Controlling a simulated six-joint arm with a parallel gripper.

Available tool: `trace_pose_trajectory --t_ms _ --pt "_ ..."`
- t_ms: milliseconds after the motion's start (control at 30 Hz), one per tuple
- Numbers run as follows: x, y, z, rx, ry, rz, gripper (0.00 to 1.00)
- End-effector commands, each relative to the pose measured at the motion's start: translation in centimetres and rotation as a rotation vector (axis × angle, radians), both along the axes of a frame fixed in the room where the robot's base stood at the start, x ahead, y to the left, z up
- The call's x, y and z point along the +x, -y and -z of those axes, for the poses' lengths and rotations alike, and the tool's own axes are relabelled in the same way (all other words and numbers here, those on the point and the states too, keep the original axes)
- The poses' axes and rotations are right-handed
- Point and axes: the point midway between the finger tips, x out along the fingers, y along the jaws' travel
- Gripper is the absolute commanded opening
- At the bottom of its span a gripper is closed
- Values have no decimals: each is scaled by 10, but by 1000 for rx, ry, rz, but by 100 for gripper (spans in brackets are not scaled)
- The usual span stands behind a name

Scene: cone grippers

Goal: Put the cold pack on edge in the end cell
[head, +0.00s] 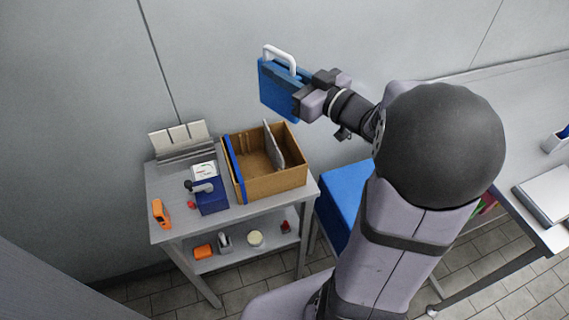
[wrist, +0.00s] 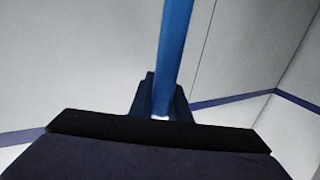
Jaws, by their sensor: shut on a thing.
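The blue cold pack (head: 276,92) has a white handle (head: 280,55) on top. It is held upright in the air, above and behind the box in the head view. My gripper (head: 303,98) is shut on its right side. In the wrist view the pack (wrist: 174,45) shows edge-on as a narrow blue strip between the fingers (wrist: 160,102). The brown open box (head: 279,184) stands on the small table, apart from the pack. A grey divider (head: 273,146) leans inside it. A thin blue panel (head: 235,168) stands along its left side; whether it is inside a cell is unclear.
The grey side table (head: 170,225) also bears a blue box (head: 211,200) with a dark-handled item, an orange device (head: 161,214) and a rack (head: 183,150) at the back. A wall is close behind. A blue seat (head: 345,195) stands at right.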

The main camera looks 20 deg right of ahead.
Motion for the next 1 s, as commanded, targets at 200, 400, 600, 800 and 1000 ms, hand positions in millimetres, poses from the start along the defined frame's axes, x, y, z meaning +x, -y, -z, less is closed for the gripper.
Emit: trace_pose_trajectory --t_ms 200,400,600,800,1000 --pt "8 15 10 0 2 59 0" --pt "8 16 17 1 2 62 0" --pt "8 16 46 4 -3 62 0" --pt "8 16 66 1 2 62 0" --pt "8 16 70 -1 5 62 0"
